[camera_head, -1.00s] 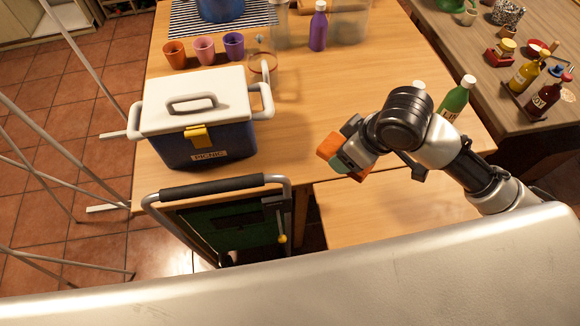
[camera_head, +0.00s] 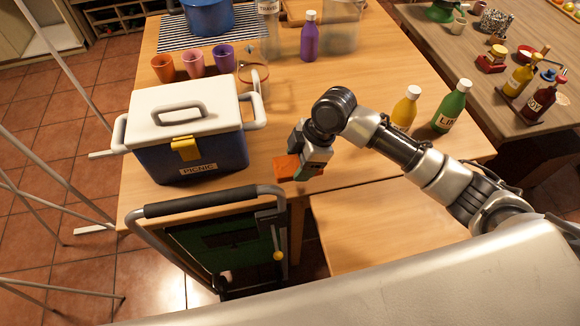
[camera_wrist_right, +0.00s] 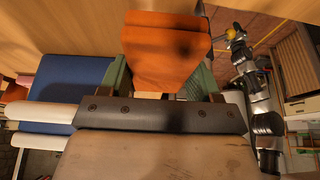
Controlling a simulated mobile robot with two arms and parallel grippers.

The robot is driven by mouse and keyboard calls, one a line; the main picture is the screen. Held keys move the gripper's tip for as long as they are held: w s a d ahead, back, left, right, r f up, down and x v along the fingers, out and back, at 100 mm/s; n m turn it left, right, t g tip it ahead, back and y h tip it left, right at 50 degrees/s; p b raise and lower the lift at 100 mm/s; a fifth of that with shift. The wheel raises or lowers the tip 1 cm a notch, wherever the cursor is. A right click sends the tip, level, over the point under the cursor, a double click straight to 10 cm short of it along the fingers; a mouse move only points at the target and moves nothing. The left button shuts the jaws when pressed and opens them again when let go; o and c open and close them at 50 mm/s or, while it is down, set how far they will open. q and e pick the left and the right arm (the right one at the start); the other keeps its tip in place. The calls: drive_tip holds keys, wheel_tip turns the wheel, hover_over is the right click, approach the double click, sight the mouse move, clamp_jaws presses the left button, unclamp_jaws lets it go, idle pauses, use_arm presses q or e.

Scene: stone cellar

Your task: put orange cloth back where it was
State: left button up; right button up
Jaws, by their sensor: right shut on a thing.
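The orange cloth (camera_head: 287,168) is a folded block held in my right gripper (camera_head: 297,172), to the right of the picnic cooler and over the table's front edge area. In the right wrist view the orange cloth (camera_wrist_right: 165,50) sits between the green-sided fingers of the right gripper (camera_wrist_right: 162,85). Whether the cloth touches the table below cannot be told. My left gripper is not in view.
A blue picnic cooler (camera_head: 190,160) with a white lid stands left of the gripper. A cart handle (camera_head: 205,200) is in front. Yellow (camera_head: 405,108) and green (camera_head: 450,105) bottles stand to the right. Orange, pink and purple cups (camera_head: 194,64) stand behind. The table's middle (camera_head: 285,115) is clear.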

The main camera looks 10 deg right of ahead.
sight(292, 157)
drive_tip(key=shift+w+a+f, duration=0.8)
drive_tip(key=shift+w+f, duration=0.05)
drive_tip(key=shift+w, duration=0.25)
drive_tip(key=shift+f, duration=2)
drive_tip(key=shift+f, duration=0.1)
drive_tip(key=o, duration=0.8)
drive_tip(key=shift+o, duration=0.2)
drive_tip(key=v, duration=1.2)
